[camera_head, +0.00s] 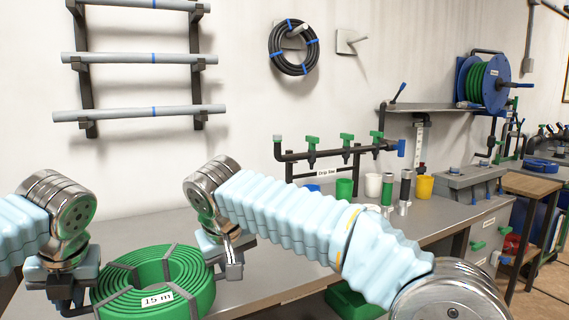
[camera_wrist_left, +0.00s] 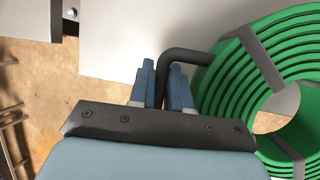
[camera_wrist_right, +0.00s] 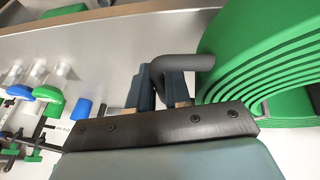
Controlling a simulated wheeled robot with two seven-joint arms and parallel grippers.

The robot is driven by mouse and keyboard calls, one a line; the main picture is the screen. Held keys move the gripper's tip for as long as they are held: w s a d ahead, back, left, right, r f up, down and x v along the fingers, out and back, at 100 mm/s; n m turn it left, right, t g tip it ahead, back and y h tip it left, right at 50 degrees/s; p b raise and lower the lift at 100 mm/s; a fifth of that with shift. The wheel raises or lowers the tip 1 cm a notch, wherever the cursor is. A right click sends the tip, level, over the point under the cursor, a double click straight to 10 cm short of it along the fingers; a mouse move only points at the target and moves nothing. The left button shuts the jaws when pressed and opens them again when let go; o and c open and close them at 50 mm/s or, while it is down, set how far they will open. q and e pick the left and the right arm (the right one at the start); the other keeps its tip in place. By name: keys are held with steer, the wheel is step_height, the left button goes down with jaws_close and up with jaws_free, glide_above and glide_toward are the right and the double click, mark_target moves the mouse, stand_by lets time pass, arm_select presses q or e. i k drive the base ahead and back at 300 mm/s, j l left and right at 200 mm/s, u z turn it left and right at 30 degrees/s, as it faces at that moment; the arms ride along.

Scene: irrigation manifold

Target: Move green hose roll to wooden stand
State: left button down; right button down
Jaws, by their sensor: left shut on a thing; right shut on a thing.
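The green hose roll (camera_head: 190,300), a coil with grey straps and a "15 m" label, is at the lower left in the head view, near the grey workbench's front edge. My left gripper (camera_head: 75,302) is shut on its dark bent handle (camera_wrist_left: 190,55) on the left side. My right gripper (camera_head: 232,262) is shut on the opposite dark handle (camera_wrist_right: 178,62). Both wrist views show the roll (camera_wrist_left: 238,85) (camera_wrist_right: 255,45) beside the fingers. Whether it touches the bench is unclear. The wooden stand (camera_head: 532,186), with a brown top and dark legs, is at the far right.
The grey workbench (camera_head: 290,270) carries a pipe manifold (camera_head: 330,150) with green valves, cups including a yellow one (camera_head: 425,187), and a grey block (camera_head: 472,183). A green crate (camera_head: 352,302) is below. A hose reel (camera_head: 483,82) hangs above right. My right arm crosses the middle.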

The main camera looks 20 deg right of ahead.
mark_target(523, 183)
steer(key=k+z, duration=0.2)
steer(key=z, duration=2.25)
steer(key=i+j+z, duration=0.2)
steer(key=i, duration=0.3)
steer(key=i+j+z, duration=0.25)
steer(key=i, duration=0.25)
steer(key=i+j, duration=0.15)
steer(key=i, duration=0.3)
steer(key=i+j, duration=0.15)
steer(key=i, duration=0.3)
steer(key=i+j, duration=0.15)
steer(key=i, duration=3)
steer(key=i+l+u, duration=0.15)
steer(key=i, duration=1.05)
steer(key=i+u, duration=0.1)
steer(key=u, duration=1.3)
